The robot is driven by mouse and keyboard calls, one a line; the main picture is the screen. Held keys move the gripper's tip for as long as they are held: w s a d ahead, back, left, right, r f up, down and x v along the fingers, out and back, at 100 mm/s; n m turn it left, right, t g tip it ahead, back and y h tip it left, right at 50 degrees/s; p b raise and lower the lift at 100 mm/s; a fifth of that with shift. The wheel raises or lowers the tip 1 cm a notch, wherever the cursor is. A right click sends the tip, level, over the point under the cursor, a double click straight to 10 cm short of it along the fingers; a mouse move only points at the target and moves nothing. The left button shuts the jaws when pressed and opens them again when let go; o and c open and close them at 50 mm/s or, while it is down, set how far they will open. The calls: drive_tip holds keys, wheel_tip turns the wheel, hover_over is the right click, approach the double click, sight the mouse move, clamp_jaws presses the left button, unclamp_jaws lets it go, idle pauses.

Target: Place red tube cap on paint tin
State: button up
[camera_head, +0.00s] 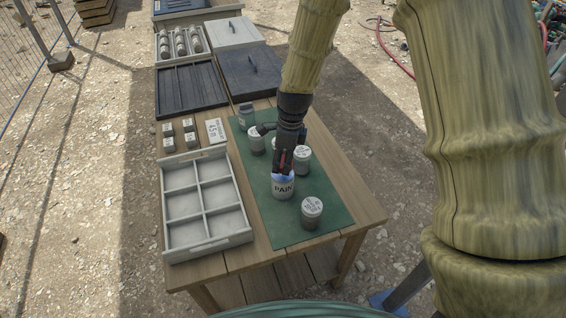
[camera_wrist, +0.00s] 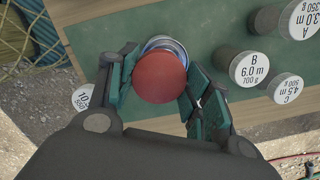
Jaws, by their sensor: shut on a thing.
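The red tube cap (camera_wrist: 160,77) shows as a round red disc between the two fingers of my gripper (camera_wrist: 158,90) in the wrist view. My gripper is shut on it. In the head view my gripper (camera_head: 284,168) points down over the paint tin (camera_head: 283,189), a pale tin marked "PAIN…" with a bluish top. In the wrist view the tin's rim (camera_wrist: 165,43) shows just behind the cap. The cap is over the tin; I cannot tell whether they touch. In the head view the cap is mostly hidden by the gripper.
The tin stands on a green mat (camera_head: 258,208) on a wooden table. A labelled jar (camera_head: 311,213) stands close at its right, with several more jars behind. A grey compartment tray (camera_head: 163,217) lies at the left.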

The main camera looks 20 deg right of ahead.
drive_tip(key=shift+w+d, duration=0.1)
drive_tip(key=shift+w, duration=0.35)
drive_tip(key=shift+f+p, duration=0.55)
drive_tip(key=shift+f, duration=1.25)
drive_tip(key=shift+f, duration=0.15)
drive_tip(key=o, duration=0.7)
drive_tip(key=shift+s+d+r+b, duration=0.1)
drive_tip(key=shift+d+r+b, duration=0.2)
drive_tip(key=shift+r, duration=1.75)
drive_tip(key=shift+s+d+r+b, duration=0.15)
drive_tip(key=shift+r+b, duration=0.3)
drive_tip(key=shift+r, duration=1.6)
drive_tip(key=shift+s+d+r+b, duration=0.1)
drive_tip(key=shift+d+r+b, duration=0.2)
drive_tip(key=shift+r, duration=1.75)
drive_tip(key=shift+a, duration=0.1)
